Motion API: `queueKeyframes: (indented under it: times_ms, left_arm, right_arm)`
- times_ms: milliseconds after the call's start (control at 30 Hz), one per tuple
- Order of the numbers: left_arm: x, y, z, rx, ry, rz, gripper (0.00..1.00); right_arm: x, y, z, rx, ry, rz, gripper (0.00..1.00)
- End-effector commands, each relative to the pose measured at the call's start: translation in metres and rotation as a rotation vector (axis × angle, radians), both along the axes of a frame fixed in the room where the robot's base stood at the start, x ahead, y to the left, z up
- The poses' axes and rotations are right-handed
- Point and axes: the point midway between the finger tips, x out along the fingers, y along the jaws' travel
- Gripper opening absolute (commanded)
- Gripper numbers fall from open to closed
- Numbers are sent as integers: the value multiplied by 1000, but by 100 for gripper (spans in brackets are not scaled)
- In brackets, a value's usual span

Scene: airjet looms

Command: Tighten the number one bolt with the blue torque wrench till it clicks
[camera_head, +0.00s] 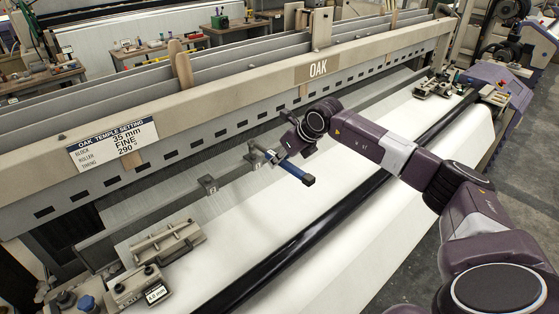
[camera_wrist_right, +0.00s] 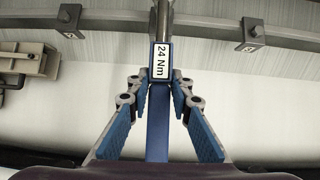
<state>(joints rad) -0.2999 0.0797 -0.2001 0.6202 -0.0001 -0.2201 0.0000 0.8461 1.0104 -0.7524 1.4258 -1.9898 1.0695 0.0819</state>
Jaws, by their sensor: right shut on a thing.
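The blue torque wrench (camera_head: 297,172) is in my right gripper (camera_head: 285,150), over the white cloth and beside the grey bar. In the right wrist view, my right gripper (camera_wrist_right: 160,105) has its blue-padded fingers on both sides of the wrench's blue handle (camera_wrist_right: 158,125), which bears a "24 Nm" label. The wrench's metal shaft runs on toward the bar and leaves the top of that view. In the head view its far end reaches the bar; whether it sits on a bolt cannot be told. A numbered bolt block (camera_head: 208,184) is left of the wrench. My left gripper is not in view.
The bar (camera_head: 155,210) also carries blocks in the wrist view, one left (camera_wrist_right: 70,20) and one right (camera_wrist_right: 253,32). A metal temple block (camera_head: 168,243) lies at lower left. The beam marked OAK (camera_head: 225,88) runs behind. The white cloth (camera_head: 240,235) in front is clear.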

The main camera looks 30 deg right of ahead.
Motion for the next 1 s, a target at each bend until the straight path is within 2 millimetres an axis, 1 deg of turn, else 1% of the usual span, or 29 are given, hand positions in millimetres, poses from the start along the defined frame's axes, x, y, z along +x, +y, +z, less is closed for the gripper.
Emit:
queueKeyframes:
  times_ms: [33,367,467,667,833,900,1000]
  left_arm:
    - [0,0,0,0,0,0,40]
    - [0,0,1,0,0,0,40]
    - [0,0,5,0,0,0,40]
    - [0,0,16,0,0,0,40]
    - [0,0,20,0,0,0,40]
    - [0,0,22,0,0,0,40]
    - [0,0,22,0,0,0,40]
  right_arm:
    - [1,0,3,1,-5,0,0]
    - [1,0,5,1,-4,0,0]
    - [1,0,12,1,-5,0,0]
    - [1,0,31,1,-6,0,0]
    - [1,0,47,0,-6,-1,0]
    - [1,0,52,1,-6,0,0]
    - [1,0,54,1,-4,-1,0]
